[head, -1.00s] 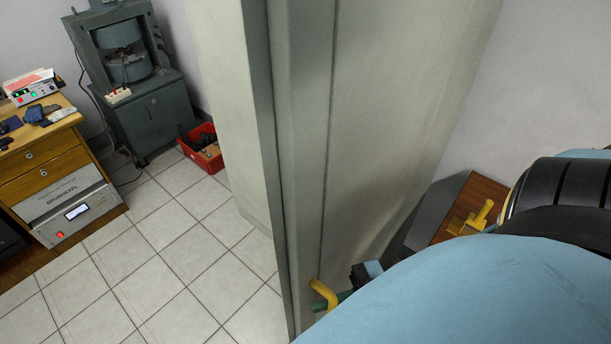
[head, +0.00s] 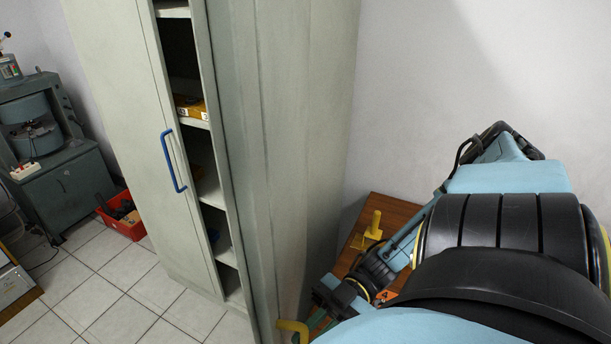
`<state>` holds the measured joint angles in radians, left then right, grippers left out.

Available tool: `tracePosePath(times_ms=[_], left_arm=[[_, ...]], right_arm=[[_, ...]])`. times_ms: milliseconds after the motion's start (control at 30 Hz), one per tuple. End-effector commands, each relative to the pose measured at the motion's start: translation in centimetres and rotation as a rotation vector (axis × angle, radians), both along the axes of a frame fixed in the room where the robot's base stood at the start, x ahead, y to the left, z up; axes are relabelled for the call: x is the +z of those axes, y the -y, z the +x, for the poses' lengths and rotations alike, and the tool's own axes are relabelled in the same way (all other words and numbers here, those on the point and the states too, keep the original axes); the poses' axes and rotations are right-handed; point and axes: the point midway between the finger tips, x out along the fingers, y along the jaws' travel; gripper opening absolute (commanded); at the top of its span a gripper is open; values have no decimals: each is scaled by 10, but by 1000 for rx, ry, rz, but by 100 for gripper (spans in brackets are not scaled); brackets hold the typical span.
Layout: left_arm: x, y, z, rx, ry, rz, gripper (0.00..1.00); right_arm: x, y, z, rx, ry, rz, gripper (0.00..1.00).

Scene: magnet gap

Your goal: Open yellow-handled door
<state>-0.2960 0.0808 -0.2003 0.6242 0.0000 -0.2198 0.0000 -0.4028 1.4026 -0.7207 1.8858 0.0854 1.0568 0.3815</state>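The yellow handle (head: 293,328) shows at the bottom of the head view, on the outer face of a tall grey-green cabinet door (head: 290,150). This door stands swung open, and shelves (head: 209,188) show to the left of it. The cabinet's other door (head: 120,110) has a blue handle (head: 173,161) and looks closed. My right arm comes in from the right. My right gripper (head: 318,320) is close beside the yellow handle, mostly hidden behind my own arm. I cannot tell whether its fingers are apart or touch the handle. My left gripper is out of view.
A wooden table (head: 397,212) with a yellow object (head: 372,229) stands behind my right arm by the wall. A red bin (head: 121,216) and a grey-green machine (head: 52,165) are at the left. The tiled floor (head: 120,290) before the cabinet is clear.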

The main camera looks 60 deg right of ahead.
Motion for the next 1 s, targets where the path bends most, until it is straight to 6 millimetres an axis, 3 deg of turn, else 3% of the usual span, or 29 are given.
tracePosePath(times_ms=[33,167,200,333,500,1000], left_arm=[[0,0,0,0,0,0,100],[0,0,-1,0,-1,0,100],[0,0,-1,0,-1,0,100],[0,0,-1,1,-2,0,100],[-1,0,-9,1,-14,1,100],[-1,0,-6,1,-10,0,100]], right_arm=[[-5,-1,-16,28,-22,-3,0],[-5,-2,-16,29,-23,-2,0],[-5,-2,-16,30,-23,-1,14],[-6,-3,-15,30,-23,-2,30],[-6,-3,-15,31,-23,-2,30],[-6,-4,-15,28,-24,-2,30]])
